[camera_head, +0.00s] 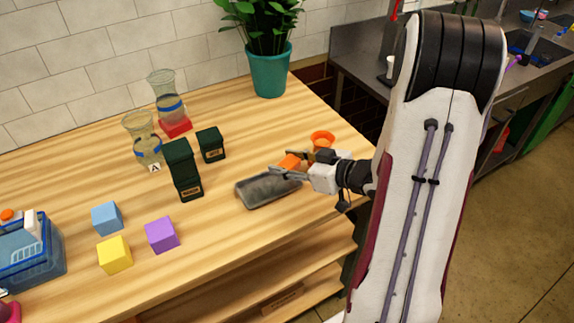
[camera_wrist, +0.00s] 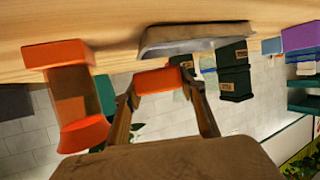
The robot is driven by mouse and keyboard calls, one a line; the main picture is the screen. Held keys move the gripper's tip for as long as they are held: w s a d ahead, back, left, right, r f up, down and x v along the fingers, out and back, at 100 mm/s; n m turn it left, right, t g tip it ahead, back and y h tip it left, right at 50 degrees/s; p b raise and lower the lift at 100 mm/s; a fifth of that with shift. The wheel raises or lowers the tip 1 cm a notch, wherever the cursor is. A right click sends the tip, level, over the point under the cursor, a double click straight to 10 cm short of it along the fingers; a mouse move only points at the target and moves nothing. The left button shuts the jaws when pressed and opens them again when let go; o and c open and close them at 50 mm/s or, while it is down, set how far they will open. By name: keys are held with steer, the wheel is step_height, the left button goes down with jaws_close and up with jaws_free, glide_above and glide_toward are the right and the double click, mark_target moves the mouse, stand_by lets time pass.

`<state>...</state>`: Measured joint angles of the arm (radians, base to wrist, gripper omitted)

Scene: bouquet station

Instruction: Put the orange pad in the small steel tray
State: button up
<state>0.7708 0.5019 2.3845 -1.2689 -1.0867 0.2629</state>
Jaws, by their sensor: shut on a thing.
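The orange pad (camera_head: 290,162) is held between the fingers of my gripper (camera_head: 285,166). In the wrist view the orange pad (camera_wrist: 158,80) spans the gap between the two fingertips (camera_wrist: 160,86). The small steel tray (camera_head: 262,190) is a grey, shallow tray on the wooden table. In the head view my gripper is over the tray's back right end, and the pad appears raised above it. The steel tray also shows in the wrist view (camera_wrist: 190,42), beyond the pad. I cannot tell the exact height between them.
An orange container (camera_head: 322,139) stands just behind my gripper. Dark green boxes (camera_head: 183,170) stand left of the tray, with two glass vases (camera_head: 167,95) behind. A purple cube (camera_head: 161,235) and other cubes sit front left. A potted plant (camera_head: 269,70) stands at the back.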

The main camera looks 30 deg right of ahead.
steer(key=shift+f, duration=0.6)
steer(key=shift+f, duration=0.45)
steer(key=o, duration=1)
steer(key=shift+r, duration=0.1)
steer(key=shift+r, duration=0.35)
steer(key=shift+s+d+r, duration=0.1)
steer(key=shift+s, duration=0.1)
steer(key=shift+v, duration=5.75)
